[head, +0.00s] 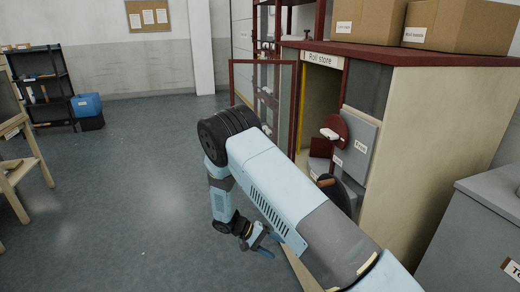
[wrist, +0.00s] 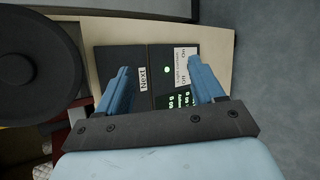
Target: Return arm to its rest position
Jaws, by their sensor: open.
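My arm (head: 285,195) reaches forward from the lower right of the head view, bends at a dark joint and hangs down at its far end. My gripper (head: 265,244) is low in front of the roll store cabinet (head: 430,140), partly hidden by the arm. In the wrist view the two blue fingers of my gripper (wrist: 160,75) are spread apart with nothing between them. Beyond them is a dark panel (wrist: 120,65) with a "Next" label and a lit green spot. I cannot tell whether the fingers touch it.
The cabinet's glazed door (head: 265,90) stands open beside my arm. Cardboard boxes (head: 460,25) sit on top. A grey bin-like unit (head: 485,225) is at right. A wooden stand (head: 20,165) and a dark shelf (head: 42,90) are at left. The floor (head: 120,200) between is clear.

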